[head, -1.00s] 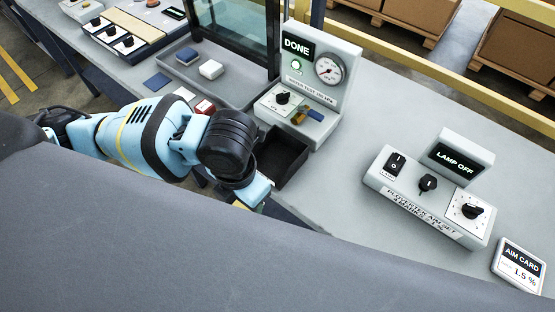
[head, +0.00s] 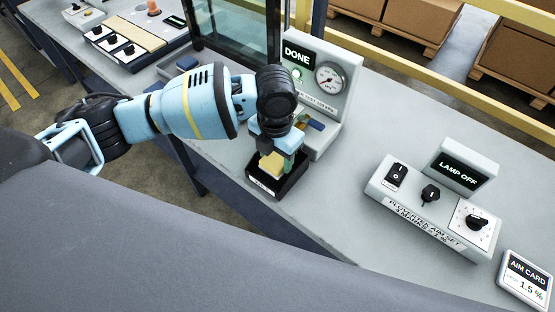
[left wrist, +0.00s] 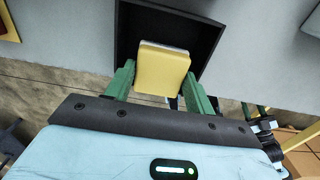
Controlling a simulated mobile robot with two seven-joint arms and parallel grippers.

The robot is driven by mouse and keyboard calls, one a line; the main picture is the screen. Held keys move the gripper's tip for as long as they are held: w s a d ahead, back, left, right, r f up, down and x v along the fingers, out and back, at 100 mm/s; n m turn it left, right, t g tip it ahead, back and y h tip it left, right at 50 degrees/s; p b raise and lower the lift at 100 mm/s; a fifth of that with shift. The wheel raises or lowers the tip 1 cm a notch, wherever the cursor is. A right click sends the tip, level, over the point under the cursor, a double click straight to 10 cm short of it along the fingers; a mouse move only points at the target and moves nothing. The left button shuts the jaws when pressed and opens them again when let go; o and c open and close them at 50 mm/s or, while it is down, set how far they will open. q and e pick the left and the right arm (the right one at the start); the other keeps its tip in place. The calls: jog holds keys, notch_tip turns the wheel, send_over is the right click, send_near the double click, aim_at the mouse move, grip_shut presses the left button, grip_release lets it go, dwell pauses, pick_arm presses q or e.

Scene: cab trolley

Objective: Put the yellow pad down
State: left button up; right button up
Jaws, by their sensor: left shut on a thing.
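The yellow pad (left wrist: 162,72) is between the two green fingers of my left gripper (left wrist: 160,88) in the left wrist view, and the gripper is shut on it. In the head view, the pad (head: 271,163) and my left gripper (head: 279,160) are over the black open tray (head: 262,188) at the bench's front edge. The tray's dark rim (left wrist: 122,45) surrounds the far part of the pad in the left wrist view. I cannot tell whether the pad touches the tray floor. My right gripper is not in view.
A tester with a gauge (head: 331,77) and a "DONE" display stands right behind the tray. A lamp control box (head: 425,205) and an aim card (head: 526,279) lie to the right. The bench (head: 350,130) between them is clear.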

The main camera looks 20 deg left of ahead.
aim_at(277, 156)
pick_arm(q)
jog(key=shift+w, duration=0.1)
jog(key=shift+w+d, duration=0.1)
jog(key=shift+w, duration=0.25)
notch_tip(277, 156, down, 4)
jog(key=shift+r, duration=0.2)
jog(key=shift+f, duration=0.2)
jog(key=o, duration=0.7)
jog(key=shift+r, duration=0.1)
notch_tip(277, 156, up, 12)
jog(key=shift+r+p, duration=0.15)
jog(key=shift+p, duration=0.2)
